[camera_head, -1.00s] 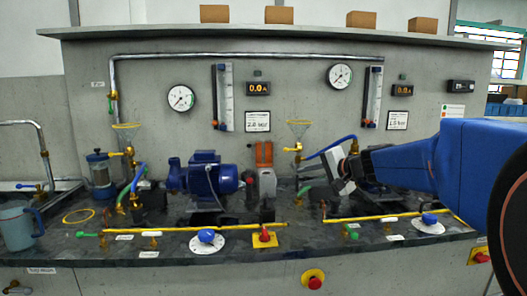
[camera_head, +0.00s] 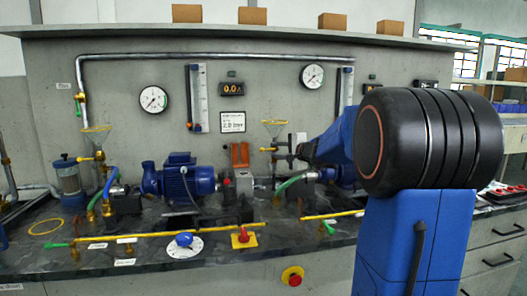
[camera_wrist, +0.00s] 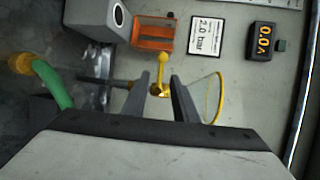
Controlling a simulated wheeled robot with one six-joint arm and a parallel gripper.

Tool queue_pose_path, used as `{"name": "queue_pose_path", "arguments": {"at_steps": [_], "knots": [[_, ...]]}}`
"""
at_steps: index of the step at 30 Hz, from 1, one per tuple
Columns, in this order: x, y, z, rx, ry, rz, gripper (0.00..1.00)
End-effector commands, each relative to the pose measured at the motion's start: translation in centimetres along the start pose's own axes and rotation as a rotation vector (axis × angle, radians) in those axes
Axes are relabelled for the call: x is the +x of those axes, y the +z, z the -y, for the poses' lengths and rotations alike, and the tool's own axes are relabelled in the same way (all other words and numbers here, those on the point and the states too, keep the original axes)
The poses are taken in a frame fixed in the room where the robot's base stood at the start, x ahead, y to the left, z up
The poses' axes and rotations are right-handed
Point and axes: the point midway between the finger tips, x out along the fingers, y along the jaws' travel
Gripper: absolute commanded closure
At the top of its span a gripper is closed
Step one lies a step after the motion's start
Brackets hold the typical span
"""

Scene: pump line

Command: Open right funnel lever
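The right funnel (camera_head: 273,127) is a yellow wire-like cone on the wall panel. Its yellow lever (camera_head: 267,149) points left from the valve below the cone. My gripper (camera_head: 281,151) is just right of this valve, fingers toward the panel. In the wrist view the lever (camera_wrist: 162,68) shows as a yellow rod with a round end, beyond and between the fingertips of my open gripper (camera_wrist: 160,77). The funnel's ring (camera_wrist: 214,98) shows right of the fingers there. Whether the fingers touch the lever cannot be told.
An orange block (camera_head: 239,155) and a grey box (camera_head: 244,182) are left of the valve. A green hose (camera_head: 292,183) curves below. A blue pump motor (camera_head: 190,177) stands further left. My arm covers the bench's right part.

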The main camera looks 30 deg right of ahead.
Motion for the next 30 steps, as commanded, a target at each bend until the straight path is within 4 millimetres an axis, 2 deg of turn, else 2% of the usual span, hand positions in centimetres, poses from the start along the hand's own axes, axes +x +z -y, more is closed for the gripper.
{"name": "queue_pose_path", "arguments": {"at_steps": [9, 15, 21, 29, 30], "knots": [[5.7, 0.1, -0.1, 0.0, 0.002, 0.002, 0.74], [8.1, 0.1, 0.0, -0.001, 0.001, 0.001, 0.74], [9.2, 0.0, -0.1, 0.0, 0.001, 0.0, 0.74], [9.3, 0.0, 0.0, 0.0, 0.001, 0.0, 0.74], [9.3, 0.0, 0.0, 0.0, 0.001, 0.0, 0.79]]}}
